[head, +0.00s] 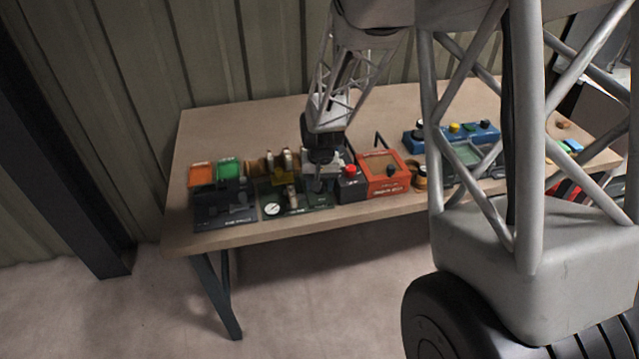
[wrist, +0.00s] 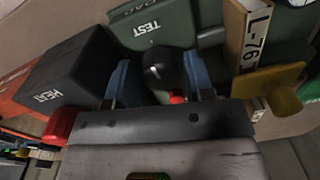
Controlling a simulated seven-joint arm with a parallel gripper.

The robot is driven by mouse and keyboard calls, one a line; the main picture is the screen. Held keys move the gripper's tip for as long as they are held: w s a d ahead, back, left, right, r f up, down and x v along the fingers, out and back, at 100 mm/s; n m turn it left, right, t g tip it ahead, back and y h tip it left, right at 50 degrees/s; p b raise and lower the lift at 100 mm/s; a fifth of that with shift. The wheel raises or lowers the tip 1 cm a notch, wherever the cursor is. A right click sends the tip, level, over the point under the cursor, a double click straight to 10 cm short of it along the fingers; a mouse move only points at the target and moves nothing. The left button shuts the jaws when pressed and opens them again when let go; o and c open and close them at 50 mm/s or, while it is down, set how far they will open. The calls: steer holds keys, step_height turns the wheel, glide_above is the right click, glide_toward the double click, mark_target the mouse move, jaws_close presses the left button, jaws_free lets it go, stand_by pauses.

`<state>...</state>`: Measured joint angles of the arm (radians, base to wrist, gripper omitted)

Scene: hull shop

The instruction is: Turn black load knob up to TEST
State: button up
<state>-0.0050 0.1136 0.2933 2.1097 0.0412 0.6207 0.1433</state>
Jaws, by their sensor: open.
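The black load knob (wrist: 164,68) shows in the wrist view, round, with a short white mark on its face. It sits on a green panel (wrist: 185,22) whose white TEST label (wrist: 146,28) lies above and left of the knob. My gripper (wrist: 160,82) is open, with one blue finger on each side of the knob. The right finger is close to the knob; whether it touches I cannot tell. A gap shows at the left finger. In the head view my gripper (head: 318,184) is low over the green panel (head: 296,203) and hides the knob.
A dark box (head: 351,185) with a red button (head: 350,170) stands just right of my gripper, then an orange box (head: 386,176). In the wrist view a yellow part (wrist: 268,86) and a block marked L-76 (wrist: 258,38) are close on the right. The table's back is clear.

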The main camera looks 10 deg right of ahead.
steer(key=shift+r, duration=0.1)
steer(key=shift+d+r, duration=0.1)
steer(key=shift+r, duration=3.7)
steer(key=shift+f+m, duration=0.15)
steer(key=shift+m, duration=0.55)
steer(key=shift+f, duration=0.1)
steer(key=shift+f, duration=3.8)
steer(key=c, duration=0.6)
steer(key=shift+c, duration=0.2)
